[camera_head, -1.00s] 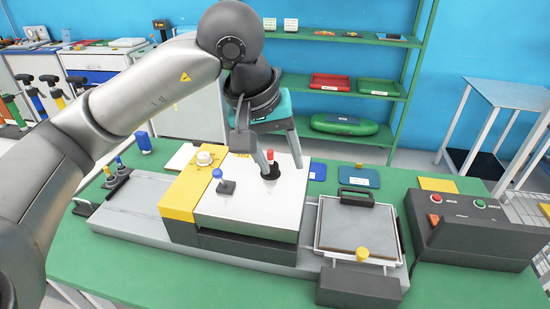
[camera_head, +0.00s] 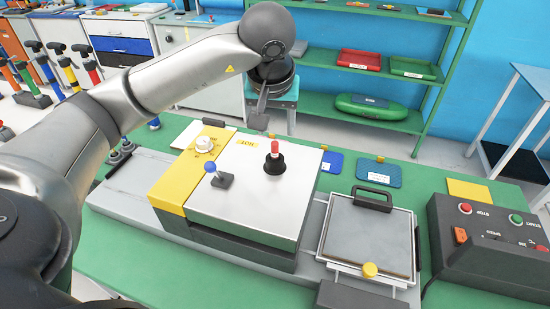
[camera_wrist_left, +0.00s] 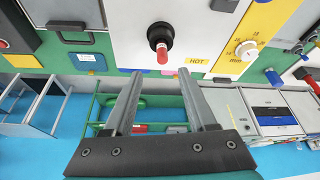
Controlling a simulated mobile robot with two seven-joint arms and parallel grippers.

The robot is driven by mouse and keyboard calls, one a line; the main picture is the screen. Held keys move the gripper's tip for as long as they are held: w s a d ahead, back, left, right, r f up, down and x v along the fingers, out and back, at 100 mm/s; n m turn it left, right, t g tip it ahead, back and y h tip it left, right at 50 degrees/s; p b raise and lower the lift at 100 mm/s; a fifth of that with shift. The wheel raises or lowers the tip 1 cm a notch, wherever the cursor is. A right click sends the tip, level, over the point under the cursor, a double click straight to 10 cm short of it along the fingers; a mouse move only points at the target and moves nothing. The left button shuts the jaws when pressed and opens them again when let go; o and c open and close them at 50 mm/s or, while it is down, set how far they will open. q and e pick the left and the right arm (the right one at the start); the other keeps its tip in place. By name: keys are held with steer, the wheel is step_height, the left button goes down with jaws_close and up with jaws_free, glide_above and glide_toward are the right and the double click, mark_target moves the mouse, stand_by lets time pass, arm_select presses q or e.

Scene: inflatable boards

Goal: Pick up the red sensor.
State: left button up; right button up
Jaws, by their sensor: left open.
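The red sensor (camera_head: 275,148) has a red cap on a black round base. It stands upright on the white top of the machine (camera_head: 235,195), beside the yellow HOT label. My left gripper (camera_head: 276,128) is beyond it in the head view, largely hidden by my own wrist. In the left wrist view the gripper (camera_wrist_left: 160,74) has its two grey fingers apart with nothing held. There the sensor (camera_wrist_left: 160,40) shows just past the fingertips, roughly in line with the gap between them. My right gripper is not in view.
A blue knob (camera_head: 212,168) and a white dial (camera_head: 205,144) are left of the sensor. A tray with a black handle (camera_head: 373,199) and a control box (camera_head: 485,235) stand to the right. Green shelves (camera_head: 380,70) are behind.

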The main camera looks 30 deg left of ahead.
mark_target(275, 144)
arm_select(q)
steer(key=shift+s+x, duration=0.15)
steer(key=shift+x, duration=1.5)
steer(key=shift+s+x, duration=0.1)
steer(key=shift+x, duration=1.5)
steer(key=shift+a+f, duration=0.1)
steer(key=shift+c, duration=0.2)
jaws_close()
